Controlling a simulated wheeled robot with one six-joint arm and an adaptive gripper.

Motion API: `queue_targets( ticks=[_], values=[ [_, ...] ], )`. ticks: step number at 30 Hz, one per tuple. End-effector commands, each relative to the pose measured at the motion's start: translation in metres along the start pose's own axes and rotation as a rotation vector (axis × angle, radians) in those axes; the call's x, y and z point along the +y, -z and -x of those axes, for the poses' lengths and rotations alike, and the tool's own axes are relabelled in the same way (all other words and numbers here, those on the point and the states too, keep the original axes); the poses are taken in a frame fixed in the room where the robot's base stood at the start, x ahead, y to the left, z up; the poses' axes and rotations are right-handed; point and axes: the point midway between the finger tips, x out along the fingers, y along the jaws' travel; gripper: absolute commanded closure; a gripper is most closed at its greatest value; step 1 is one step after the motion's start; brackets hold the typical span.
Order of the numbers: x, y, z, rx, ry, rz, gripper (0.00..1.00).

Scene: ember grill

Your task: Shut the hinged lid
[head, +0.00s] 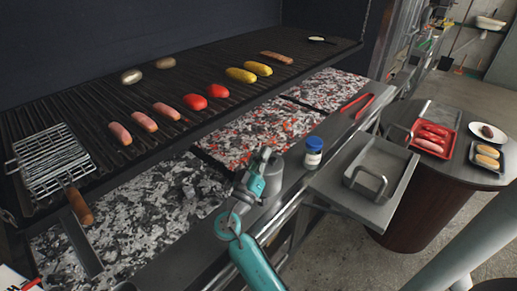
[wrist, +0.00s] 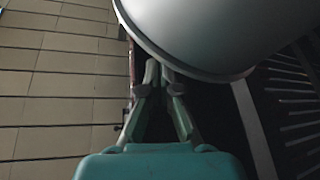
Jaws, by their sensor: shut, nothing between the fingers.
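My gripper (wrist: 160,68) is shut and empty in the wrist view. Its fingertips are close together just below the rim of a large, smooth, light grey rounded body (wrist: 205,35). That body fills the top right of the wrist view. I cannot tell whether it is the hinged lid, nor whether the fingers touch it. In the head view a teal part of my arm rises from the bottom edge beside the grill's front rail. A grey cylindrical shape is at its upper end. I cannot make out a hinged lid or its hinge in the head view.
The grill grate (head: 75,88) carries sausages, tomatoes, corn and a wire basket (head: 50,165), above a coal bed (head: 140,215). A blue-capped jar (head: 314,152), red tongs (head: 357,104) and a metal tray (head: 381,168) are to the right. A round table (head: 455,170) holds food trays.

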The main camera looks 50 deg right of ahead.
Motion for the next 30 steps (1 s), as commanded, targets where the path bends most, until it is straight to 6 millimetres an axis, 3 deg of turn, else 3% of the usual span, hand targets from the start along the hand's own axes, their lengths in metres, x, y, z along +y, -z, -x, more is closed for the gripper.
queue_targets(
  ticks=[12, 30],
  values=[
    [0.006, -0.021, 0.009, -0.001, 0.001, 0.002, 1.0],
    [0.006, -0.028, 0.011, -0.004, 0.003, 0.005, 1.0]
  ],
)
